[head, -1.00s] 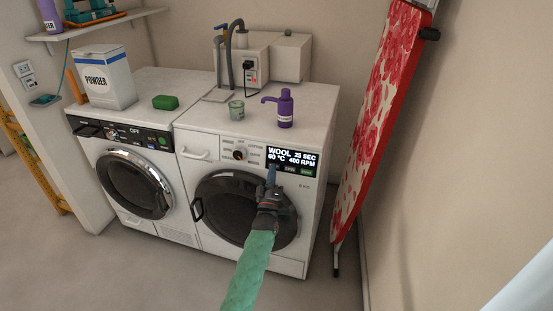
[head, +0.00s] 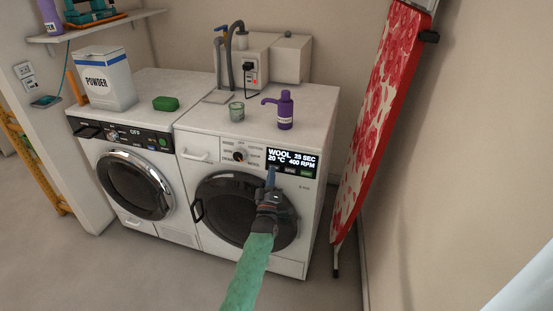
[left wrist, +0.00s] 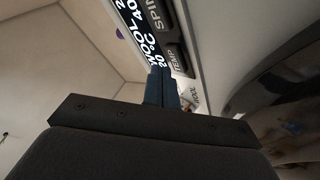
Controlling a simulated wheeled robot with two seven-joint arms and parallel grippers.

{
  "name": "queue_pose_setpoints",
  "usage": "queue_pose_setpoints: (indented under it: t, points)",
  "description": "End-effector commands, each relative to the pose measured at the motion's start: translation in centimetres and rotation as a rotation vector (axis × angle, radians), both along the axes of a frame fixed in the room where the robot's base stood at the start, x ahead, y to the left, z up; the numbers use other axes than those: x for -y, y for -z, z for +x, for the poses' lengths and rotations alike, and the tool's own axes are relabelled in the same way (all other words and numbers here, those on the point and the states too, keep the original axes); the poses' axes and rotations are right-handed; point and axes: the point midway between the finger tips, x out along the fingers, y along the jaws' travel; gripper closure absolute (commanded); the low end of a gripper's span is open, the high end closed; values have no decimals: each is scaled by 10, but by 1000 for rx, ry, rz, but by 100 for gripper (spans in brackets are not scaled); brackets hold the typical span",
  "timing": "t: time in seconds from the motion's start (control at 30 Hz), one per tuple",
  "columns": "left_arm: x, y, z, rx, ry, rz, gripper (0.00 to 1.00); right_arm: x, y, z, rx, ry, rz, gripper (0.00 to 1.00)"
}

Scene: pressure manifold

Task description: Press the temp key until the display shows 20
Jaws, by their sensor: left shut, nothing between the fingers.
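The right washing machine (head: 200,140) has a black display (head: 291,159) that reads WOOL, 25 SEC, 20 °C, 400 RPM. The display (left wrist: 145,40) also shows 20 °C in the left wrist view. The TEMP key (left wrist: 179,60) is a dark key beside the display, with the SPIN key (left wrist: 160,17) next to it. My left gripper (head: 271,170) is shut and empty, its fingertips at the TEMP key and partly hiding it in the head view. In the left wrist view the fingertips (left wrist: 160,84) lie close by the key; I cannot tell whether they touch. My right gripper is out of view.
A left washing machine (head: 91,140) shows OFF. On the tops stand a powder box (head: 105,82), a green block (head: 166,104), a glass (head: 236,112) and a purple pump bottle (head: 285,112). A red floral ironing board (head: 378,110) leans at the right.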

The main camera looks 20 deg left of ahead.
Motion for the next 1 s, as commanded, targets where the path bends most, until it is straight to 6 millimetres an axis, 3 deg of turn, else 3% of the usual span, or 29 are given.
queue_pose_setpoints:
  t: [0.33,1.0]
  points:
    - [0,-2,-4,0,0,0,100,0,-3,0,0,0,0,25]
    - [-2,-15,-54,0,-1,1,100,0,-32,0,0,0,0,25]
